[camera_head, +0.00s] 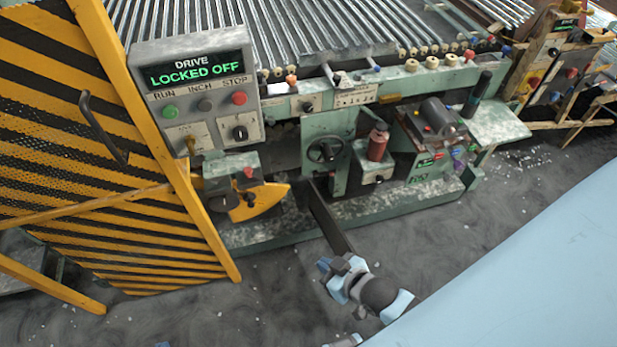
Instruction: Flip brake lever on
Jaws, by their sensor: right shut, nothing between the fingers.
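A long dark bar (329,220), which looks like the brake lever, slants from the machine's lower front down toward the floor. No label on it is readable. My right gripper (339,271), grey and light blue, is at the bar's lower end and overlaps it in the picture. It looks shut with nothing held. I cannot tell whether it touches the bar. A yellow quarter plate (262,201) and a small red knob (248,172) are up and left of it. My left gripper is not in view.
A control panel (195,112) reads "DRIVE LOCKED OFF". A black-and-yellow striped guard (70,130) stands at left. The green machine (340,209) carries a handwheel (324,150) and a red bottle (377,146). The grey floor (250,300) in front is open.

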